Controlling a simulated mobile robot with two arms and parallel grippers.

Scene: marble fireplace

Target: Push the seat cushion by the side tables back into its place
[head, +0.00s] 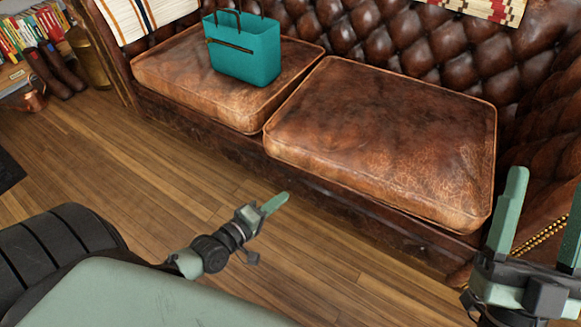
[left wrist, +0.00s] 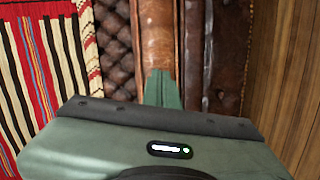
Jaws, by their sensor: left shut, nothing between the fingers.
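Two brown leather seat cushions lie on a tufted sofa in the head view. My left gripper (head: 276,203) is shut and empty, in front of the right cushion in the picture. In the left wrist view its fingers (left wrist: 162,88) point toward a strip of brown leather (left wrist: 158,35). My right gripper (head: 545,205) is open at the lower right, its fingers apart.
The sofa's front rail (head: 340,195) runs below the cushions. The wooden floor (head: 80,165) is clear in front. Boots (head: 55,70), a copper pot (head: 33,101) and books stand at upper left. Striped textiles (head: 150,15) hang on the sofa back. A gold chain (head: 540,237) shows at right.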

